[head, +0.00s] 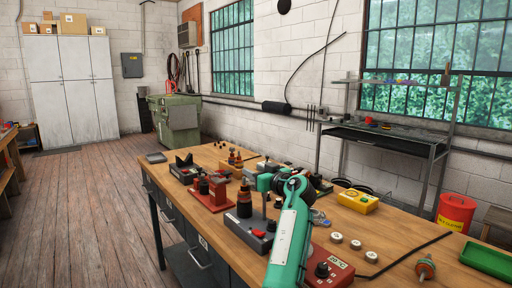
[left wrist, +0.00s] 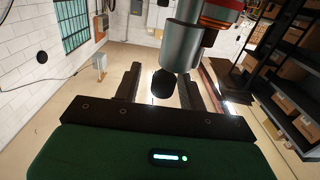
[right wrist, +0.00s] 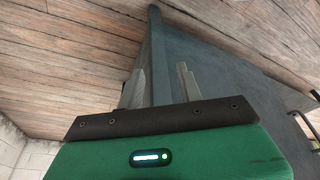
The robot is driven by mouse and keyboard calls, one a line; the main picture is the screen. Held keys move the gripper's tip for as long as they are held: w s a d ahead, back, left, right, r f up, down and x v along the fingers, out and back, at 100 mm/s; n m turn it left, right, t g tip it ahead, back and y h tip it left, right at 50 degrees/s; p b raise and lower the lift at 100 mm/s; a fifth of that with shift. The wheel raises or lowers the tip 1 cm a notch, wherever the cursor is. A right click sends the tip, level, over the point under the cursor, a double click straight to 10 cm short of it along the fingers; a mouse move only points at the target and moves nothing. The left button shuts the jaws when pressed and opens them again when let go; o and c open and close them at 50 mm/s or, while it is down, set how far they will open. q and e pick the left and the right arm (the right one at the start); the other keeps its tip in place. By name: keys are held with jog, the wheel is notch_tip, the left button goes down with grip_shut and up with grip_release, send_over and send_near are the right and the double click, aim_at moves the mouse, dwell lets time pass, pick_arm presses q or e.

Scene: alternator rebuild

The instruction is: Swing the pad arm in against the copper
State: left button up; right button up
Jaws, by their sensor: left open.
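In the head view my left gripper (head: 264,181) is over the middle of the bench, beside a grey station (head: 250,234) with a red button. A dark upright part with an orange band (head: 244,201) stands on that station, and a thin post (head: 264,206) rises beside it. In the left wrist view the gripper's two fingers (left wrist: 160,90) are apart. A black knob-like end (left wrist: 163,84) on a grey cylinder (left wrist: 181,42) shows between or beyond them, with an orange-red part above. I cannot tell which part is the pad arm or the copper. My right gripper (right wrist: 160,86) is open.
A red station (head: 209,196) and other small fixtures stand farther back on the wooden bench (head: 400,238). A yellow box (head: 357,201), several white discs, a copper-coloured rotor (head: 426,267) and a green tray (head: 487,260) lie to the right. A blue-grey bench post (right wrist: 156,50) shows beyond my right fingers.

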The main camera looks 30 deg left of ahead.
pick_arm(q)
notch_tip(320, 180, up, 19)
pick_arm(e)
jog(key=shift+s+f, duration=0.2)
jog(key=shift+f, duration=0.1)
jog(key=shift+w+r, duration=0.1)
jog(key=shift+r, duration=0.05)
